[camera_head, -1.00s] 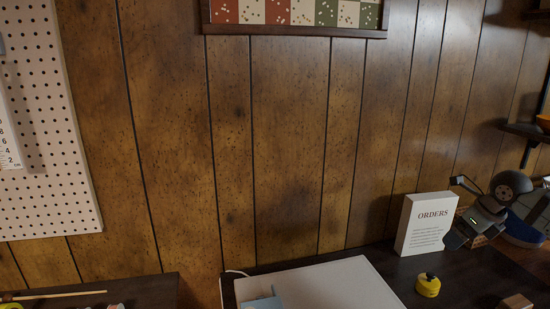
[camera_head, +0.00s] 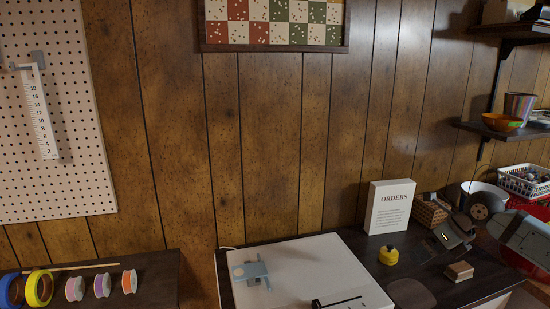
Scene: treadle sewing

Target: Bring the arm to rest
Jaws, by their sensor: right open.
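My right arm comes in from the right edge, with its grey links and dark round joint over the right end of the dark table (camera_head: 350,240). My right gripper (camera_head: 438,244) is small in view, open, with nothing seen between its fingers. It is to the right of the yellow tape measure (camera_head: 388,255) and in front of the wicker basket (camera_head: 430,212), which it partly hides. My left arm and gripper are not in view.
An ORDERS sign (camera_head: 389,207) stands behind the tape measure. A wooden block (camera_head: 459,271) lies near the gripper. A white board (camera_head: 300,255) carries a blue-grey metal piece (camera_head: 252,272). Tape rolls and spools (camera_head: 103,283) sit on the left table. A shelf (camera_head: 500,131) hangs at right.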

